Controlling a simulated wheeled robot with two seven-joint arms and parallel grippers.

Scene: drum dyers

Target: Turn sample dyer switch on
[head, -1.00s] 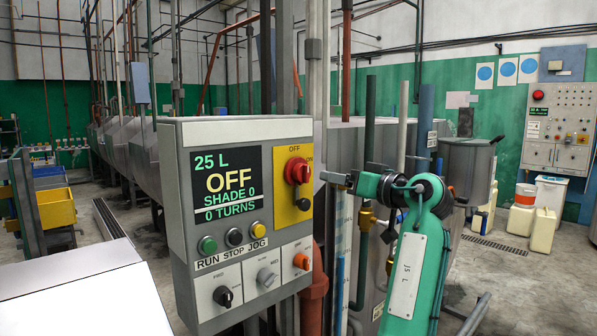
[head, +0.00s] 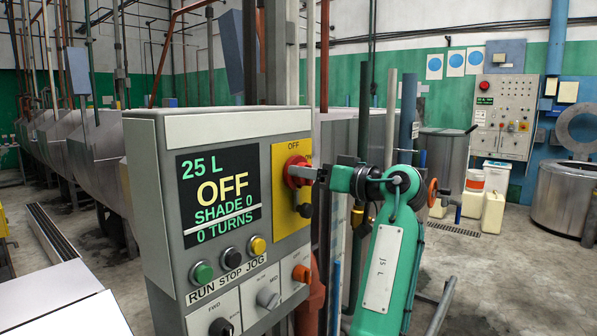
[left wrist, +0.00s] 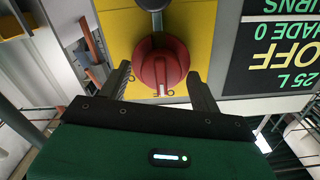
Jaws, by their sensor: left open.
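The sample dyer's switch is a red rotary knob (head: 292,164) on a yellow plate (head: 283,212) at the right side of the grey control panel (head: 152,180). The word OFF stands above the knob, and the green-and-yellow display (head: 217,196) also reads OFF. My right gripper is not in view.
Green, black and yellow buttons (head: 231,258) and smaller knobs (head: 268,298) sit low on the panel. A dark round part (head: 305,211) is just below the red knob. Pipes stand behind my arm. The floor at the right, before a metal drum (head: 570,200), is clear.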

